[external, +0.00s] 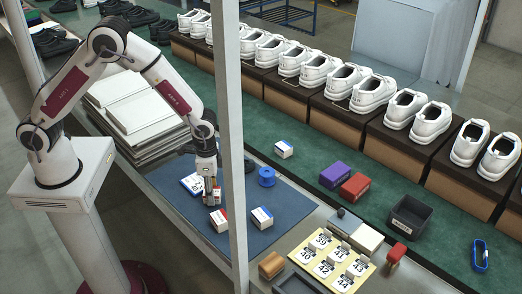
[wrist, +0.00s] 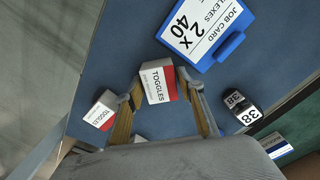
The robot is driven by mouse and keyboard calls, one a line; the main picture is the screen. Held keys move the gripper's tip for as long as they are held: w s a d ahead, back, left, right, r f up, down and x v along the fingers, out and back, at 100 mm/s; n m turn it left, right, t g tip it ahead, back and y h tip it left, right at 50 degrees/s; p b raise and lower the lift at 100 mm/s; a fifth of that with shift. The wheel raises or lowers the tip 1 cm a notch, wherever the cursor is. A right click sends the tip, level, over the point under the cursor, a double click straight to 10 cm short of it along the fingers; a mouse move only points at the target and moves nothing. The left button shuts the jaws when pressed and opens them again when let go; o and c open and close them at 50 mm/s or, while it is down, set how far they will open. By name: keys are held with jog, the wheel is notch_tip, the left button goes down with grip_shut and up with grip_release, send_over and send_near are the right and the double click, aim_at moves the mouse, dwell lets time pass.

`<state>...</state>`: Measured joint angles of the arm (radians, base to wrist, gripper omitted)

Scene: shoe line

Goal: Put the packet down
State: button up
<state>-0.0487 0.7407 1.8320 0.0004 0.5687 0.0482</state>
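My gripper (external: 211,197) points down over the blue mat (external: 178,192) in the external view. In the wrist view its two fingers (wrist: 161,88) are shut on a white and red TOGGLES packet (wrist: 157,84), one fingertip against each side. The packet also shows, partly hidden by the fingers, in the external view (external: 216,194). It is low over the mat; I cannot tell whether its underside touches. A second red and white TOGGLES packet (external: 219,220) stands on the mat nearby and also shows in the wrist view (wrist: 101,112).
A blue-framed job card (wrist: 205,28) lies beside the held packet. A dark piece marked 38 (wrist: 239,105) and a blue ring (external: 266,176) are near the mat's far edge. A post (external: 231,130) crosses the external view.

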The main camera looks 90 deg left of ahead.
jog(key=shift+r, duration=0.15)
dwell(0.3)
jog(key=shift+r, duration=6)
jog(key=s+d+r+t, duration=0.2)
jog(key=s+r+t, duration=0.1)
jog(key=s+r, duration=1.1)
jog(key=shift+s+d+r+t, duration=0.1)
jog(key=shift+s+r+t, duration=0.6)
jog(key=shift+s, duration=1.7)
jog(key=shift+s+d+r+t, duration=0.15)
jog(key=shift+s+r, duration=1.1)
jog(key=shift+s, duration=1.15)
jog(key=shift+s+r+t, duration=0.45)
jog(key=shift+s+r, duration=0.5)
jog(key=shift+s, duration=1.45)
